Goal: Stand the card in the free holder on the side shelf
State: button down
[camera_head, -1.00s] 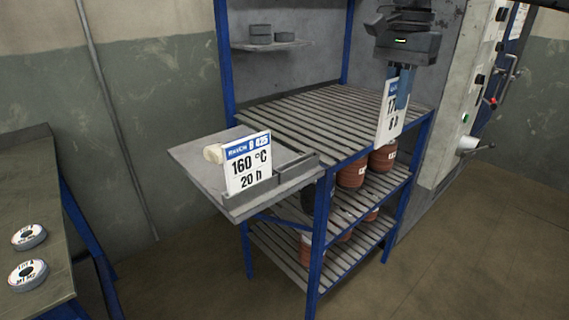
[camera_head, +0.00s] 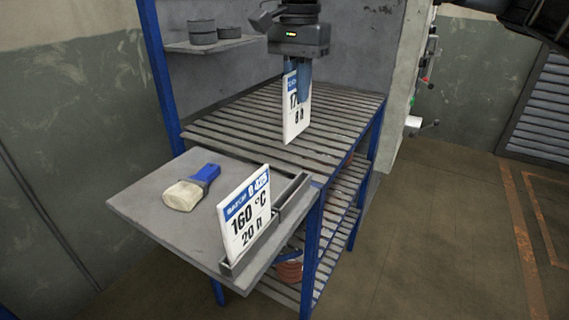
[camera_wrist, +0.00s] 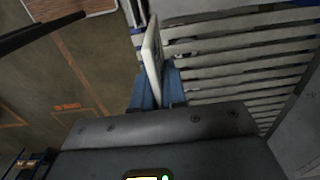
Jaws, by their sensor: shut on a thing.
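My gripper (camera_head: 302,95) is shut on a white card (camera_head: 296,124) with a blue header and holds it upright above the slatted rack, to the right of the side shelf (camera_head: 150,205). In the wrist view the card (camera_wrist: 152,50) is seen nearly edge-on between the blue fingers. On the side shelf a second card (camera_head: 246,216), reading 160 °C and 20 h, stands in the nearer holder (camera_head: 236,262). The free holder (camera_head: 294,196) lies behind it along the shelf's right edge, close to the rack, and looks empty.
A brush (camera_head: 192,188) with a blue handle lies on the side shelf, left of the standing card. Blue rack posts (camera_head: 160,75) rise at the back left. Grey discs (camera_head: 203,32) sit on a small upper shelf. The slatted top (camera_head: 240,125) is clear.

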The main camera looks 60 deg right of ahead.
aim_at(293, 131)
jog(key=s+a+f+p, duration=0.2)
jog(key=s+a+f, duration=0.1)
jog(key=a+f, duration=0.5)
jog(key=shift+s+f, duration=0.35)
jog(key=shift+f, duration=0.3)
jog(key=shift+f, duration=0.15)
jog(key=c, duration=1.2)
grip_release()
notch_tip(293, 131, up, 12)
jog(key=shift+r+b, duration=0.2)
jog(key=shift+b, duration=0.15)
jog(key=shift+s+d, duration=0.1)
